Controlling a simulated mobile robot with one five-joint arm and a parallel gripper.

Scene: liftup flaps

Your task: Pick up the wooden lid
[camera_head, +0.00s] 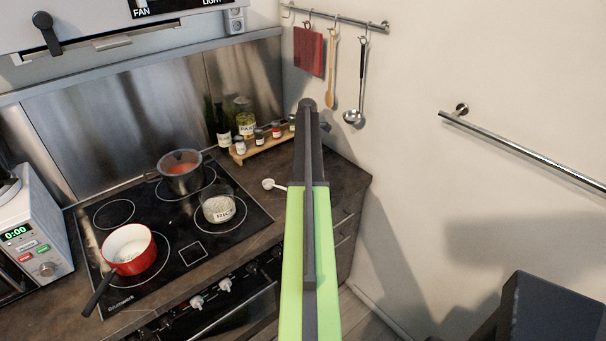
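I cannot make out a wooden lid in this view. A clear glass jar labelled RICE (218,208) stands on the right part of the black stovetop, with pale contents; no wooden lid shows on it. My green and black arm rises through the middle of the view, in front of the right end of the counter. I cannot make out my gripper or its fingers. The arm hides part of the counter and wall behind it.
A red saucepan (130,247) and a lidded pot (181,172) stand on the stovetop (115,213). A white measuring spoon (272,184) lies beside it. Bottles and spice jars stand at the back. A microwave (32,235) is left; a wall rail (520,151) is right.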

